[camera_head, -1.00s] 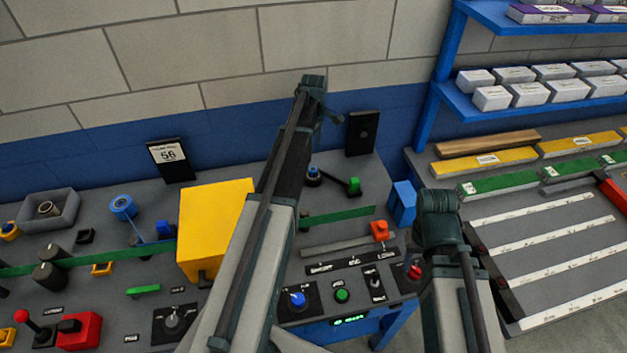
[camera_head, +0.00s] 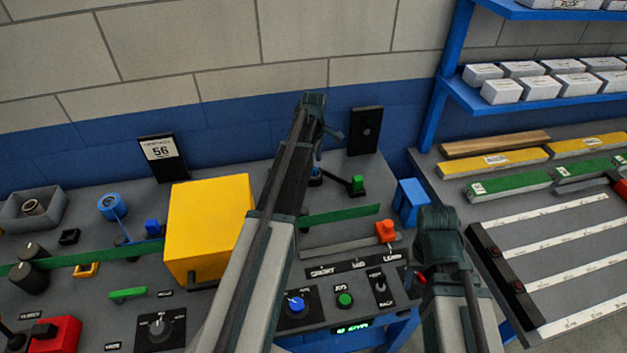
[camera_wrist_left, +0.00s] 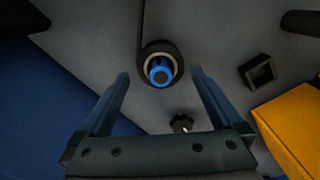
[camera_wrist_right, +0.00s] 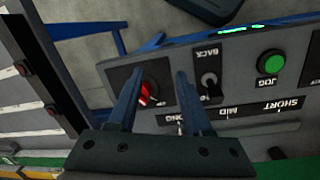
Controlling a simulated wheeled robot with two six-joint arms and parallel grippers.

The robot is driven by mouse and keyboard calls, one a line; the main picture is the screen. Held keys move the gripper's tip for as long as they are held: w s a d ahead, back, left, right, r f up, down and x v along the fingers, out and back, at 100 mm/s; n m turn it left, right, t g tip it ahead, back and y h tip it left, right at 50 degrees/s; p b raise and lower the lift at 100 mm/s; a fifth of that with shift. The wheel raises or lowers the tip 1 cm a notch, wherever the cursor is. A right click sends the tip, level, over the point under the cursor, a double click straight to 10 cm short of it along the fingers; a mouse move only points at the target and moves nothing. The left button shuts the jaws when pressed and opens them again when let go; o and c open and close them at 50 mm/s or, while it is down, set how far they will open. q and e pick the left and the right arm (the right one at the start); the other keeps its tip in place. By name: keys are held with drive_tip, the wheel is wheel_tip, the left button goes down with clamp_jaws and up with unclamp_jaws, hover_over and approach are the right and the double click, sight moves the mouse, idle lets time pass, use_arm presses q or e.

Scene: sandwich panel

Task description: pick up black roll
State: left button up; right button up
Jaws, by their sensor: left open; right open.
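The black roll (camera_wrist_left: 160,50) shows in the left wrist view as a dark ring with a pale core around a blue spindle (camera_wrist_left: 160,73). A dark strip runs up from it. My left gripper (camera_wrist_left: 158,85) is open, its fingers on either side of the spindle in the picture and apart from the roll. In the head view my left gripper (camera_head: 322,125) is above the back of the panel, and its arm hides most of the roll. My right gripper (camera_wrist_right: 155,82) is open and empty above the control knobs; it also shows in the head view (camera_head: 438,225).
A yellow box (camera_head: 208,228) stands left of my left arm. A blue wall is behind.

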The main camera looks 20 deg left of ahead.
sight(313, 170)
use_arm(q)
wheel_tip(313, 170, down, 3)
drive_tip(key=shift+f+b, duration=0.15)
drive_tip(key=shift+b, duration=0.95)
use_arm(e)
wheel_tip(313, 170, down, 3)
drive_tip(key=shift+f, duration=0.1)
use_arm(q)
drive_tip(key=shift+c, duration=0.2)
drive_tip(key=c, duration=1.2)
